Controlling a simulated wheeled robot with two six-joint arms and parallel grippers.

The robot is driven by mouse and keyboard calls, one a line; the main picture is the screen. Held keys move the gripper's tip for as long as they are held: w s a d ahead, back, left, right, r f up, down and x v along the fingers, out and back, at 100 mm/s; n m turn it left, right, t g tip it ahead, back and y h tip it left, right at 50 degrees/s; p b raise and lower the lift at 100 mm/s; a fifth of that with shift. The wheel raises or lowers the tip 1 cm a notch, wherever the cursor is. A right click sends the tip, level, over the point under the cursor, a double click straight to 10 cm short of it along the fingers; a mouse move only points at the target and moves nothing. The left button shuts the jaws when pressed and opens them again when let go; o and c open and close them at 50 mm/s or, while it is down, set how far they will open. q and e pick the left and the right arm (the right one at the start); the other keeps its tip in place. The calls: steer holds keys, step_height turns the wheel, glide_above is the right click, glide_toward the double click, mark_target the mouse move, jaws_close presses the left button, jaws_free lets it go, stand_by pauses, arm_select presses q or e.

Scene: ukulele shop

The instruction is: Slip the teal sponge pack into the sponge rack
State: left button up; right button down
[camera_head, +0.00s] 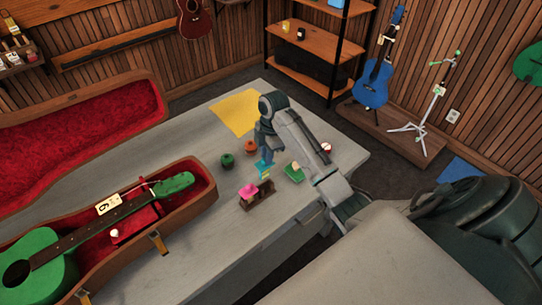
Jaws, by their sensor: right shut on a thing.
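My right gripper (263,164) points down over the table and is shut on the small teal sponge pack (262,174). The gripper's fingers partly hide the pack. The sponge rack (262,199) is a small dark brown holder on the table, just below and a little left of the pack in the picture. A pink pack (249,190) sits at the rack's left side. The teal pack shows above the rack's right part; I cannot tell whether it touches the rack. My left gripper is not in view.
A green round thing (227,160) and an orange one (250,147) stand behind the rack. A yellow sheet (238,112) lies at the back. An open red-lined case (190,205) with a green ukulele (40,262) fills the left.

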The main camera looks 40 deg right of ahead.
glide_above(266, 176)
steer(key=shift+w+d+f, duration=0.15)
steer(key=shift+d+f, duration=0.05)
steer(key=shift+f, duration=0.85)
steer(key=shift+w+d+f, duration=0.15)
steer(key=shift+f, duration=0.85)
steer(key=shift+f+b, duration=0.95)
steer(key=shift+f, duration=1.2)
steer(key=c, duration=1.3)
jaws_free()
steer(key=shift+o, duration=0.2)
steer(key=shift+r, duration=0.1)
